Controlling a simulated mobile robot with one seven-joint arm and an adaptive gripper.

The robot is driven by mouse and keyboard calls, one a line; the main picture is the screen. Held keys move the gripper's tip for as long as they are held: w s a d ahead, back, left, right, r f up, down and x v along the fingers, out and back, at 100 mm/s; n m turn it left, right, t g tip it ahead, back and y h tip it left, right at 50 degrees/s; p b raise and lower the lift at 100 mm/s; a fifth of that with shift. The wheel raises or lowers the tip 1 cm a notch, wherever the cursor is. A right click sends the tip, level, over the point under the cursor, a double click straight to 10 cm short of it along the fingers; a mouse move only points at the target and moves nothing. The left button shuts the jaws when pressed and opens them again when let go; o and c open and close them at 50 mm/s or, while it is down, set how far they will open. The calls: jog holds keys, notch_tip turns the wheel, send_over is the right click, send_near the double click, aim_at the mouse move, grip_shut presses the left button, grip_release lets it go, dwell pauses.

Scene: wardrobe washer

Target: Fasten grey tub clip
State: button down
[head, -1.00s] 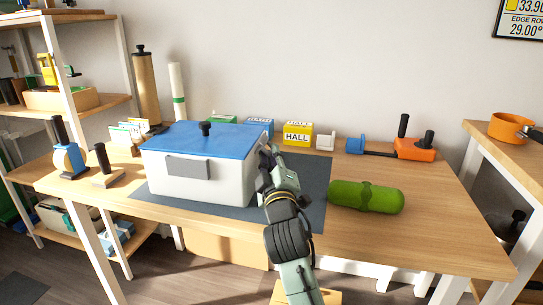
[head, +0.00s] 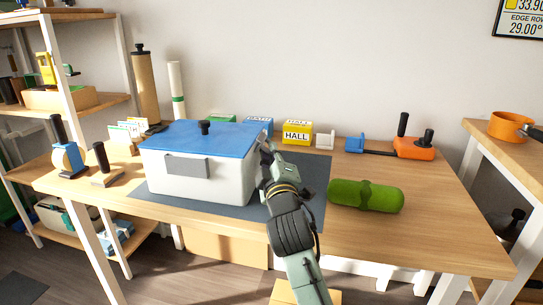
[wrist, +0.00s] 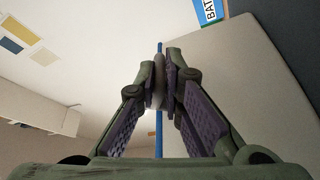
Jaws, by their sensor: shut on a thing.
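The white tub (head: 238,182) with a blue lid (head: 225,135) stands on a dark mat (head: 312,190); the lid lies on top with a black knob. A grey plate (head: 186,167) is on the tub's front wall. My gripper (head: 265,142) is at the tub's right end, at lid height. In the wrist view my gripper (wrist: 161,78) is shut on a small grey piece (wrist: 159,92) at the blue lid edge, which looks like the clip. The fingers hide most of it, so I cannot tell whether it is latched.
A green roll (head: 366,196) lies right of my arm. Behind the tub stand a yellow HALL box (head: 297,132) and a blue box (head: 259,125). An orange tool (head: 414,148) is at the back right. The table's front right is clear.

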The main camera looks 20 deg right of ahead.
jog(key=r+n, duration=0.1)
jog(key=n, duration=0.1)
jog(key=n+g+y, duration=0.1)
jog(key=n, duration=0.1)
jog(key=shift+a+r, duration=0.1)
jog(key=shift+r, duration=0.3)
jog(key=shift+w+a+r+n+g+p, duration=0.15)
jog(key=shift+n+g, duration=0.1)
jog(key=shift+n, duration=0.3)
jog(key=shift+r+n+g+p, duration=0.1)
jog(key=shift+n+g+p, duration=0.15)
jog(key=shift+n, duration=0.35)
jog(key=shift+w+a+r+n+g+p, duration=0.15)
jog(key=shift+n+g, duration=0.15)
jog(key=shift+n, duration=0.25)
jog(key=shift+s+d, duration=0.1)
jog(key=c, duration=2)
grip_release()
jog(key=s+a, duration=0.2)
jog(key=s, duration=1)
jog(key=shift+r, duration=0.4)
jog(key=shift+w, duration=0.1)
